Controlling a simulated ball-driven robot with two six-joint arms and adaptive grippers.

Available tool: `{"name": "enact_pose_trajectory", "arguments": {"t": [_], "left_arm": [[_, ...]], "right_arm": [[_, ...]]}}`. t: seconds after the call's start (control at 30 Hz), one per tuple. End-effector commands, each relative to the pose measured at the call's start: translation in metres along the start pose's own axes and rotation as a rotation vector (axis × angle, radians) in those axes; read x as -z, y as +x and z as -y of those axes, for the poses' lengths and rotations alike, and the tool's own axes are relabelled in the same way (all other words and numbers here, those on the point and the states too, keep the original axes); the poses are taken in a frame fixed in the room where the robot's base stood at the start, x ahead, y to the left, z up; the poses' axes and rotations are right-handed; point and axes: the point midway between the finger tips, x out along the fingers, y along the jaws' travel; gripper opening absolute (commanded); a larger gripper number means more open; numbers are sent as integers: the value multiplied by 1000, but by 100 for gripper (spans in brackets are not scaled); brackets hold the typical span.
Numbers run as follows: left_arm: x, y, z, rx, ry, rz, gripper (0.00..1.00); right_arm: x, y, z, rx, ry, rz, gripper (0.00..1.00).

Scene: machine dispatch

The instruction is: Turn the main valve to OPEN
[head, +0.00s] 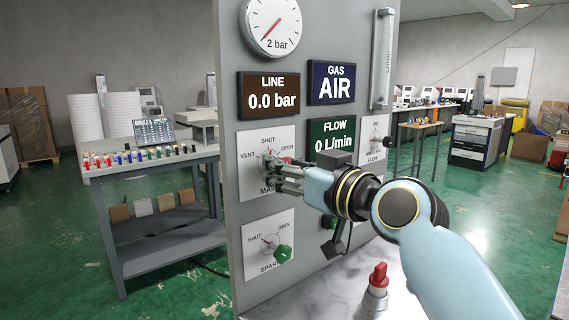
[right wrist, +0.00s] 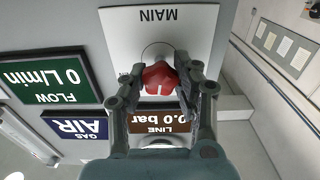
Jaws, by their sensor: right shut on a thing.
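The main valve's white plate (head: 250,185) is on the grey upright panel, marked VENT at left, SHUT at top and OPEN at right. Its red knob (right wrist: 160,78) shows clearly in the right wrist view, which sees the panel upside down. My right gripper (right wrist: 161,72) is shut on the red knob, one finger on each side. In the head view, my right gripper (head: 277,173) reaches the plate from the right and hides most of the knob, so I cannot tell its exact setting. My left gripper is not in view.
A spare valve with a green knob (head: 284,252) sits below. The LINE display (head: 268,95) reads 0.0 bar and the FLOW display (head: 331,136) reads 0 L/min. A red-topped fitting (head: 377,278) stands on the surface in front. A bench (head: 155,165) stands at left.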

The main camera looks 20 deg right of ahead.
Motion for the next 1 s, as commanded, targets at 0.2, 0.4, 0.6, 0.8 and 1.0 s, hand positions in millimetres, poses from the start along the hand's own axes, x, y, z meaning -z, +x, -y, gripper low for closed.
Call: {"name": "enact_pose_trajectory", "arguments": {"t": [0.2,0.4,0.6,0.8,1.0], "left_arm": [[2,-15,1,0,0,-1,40],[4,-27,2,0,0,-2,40],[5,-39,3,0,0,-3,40],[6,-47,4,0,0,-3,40],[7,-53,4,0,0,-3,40]], "right_arm": [[2,0,0,0,186,2,0],[2,0,0,0,377,2,0],[2,0,-1,-1,560,1,0],[2,0,-1,-1,716,0,0],[1,0,-1,-1,826,0,0]]}}
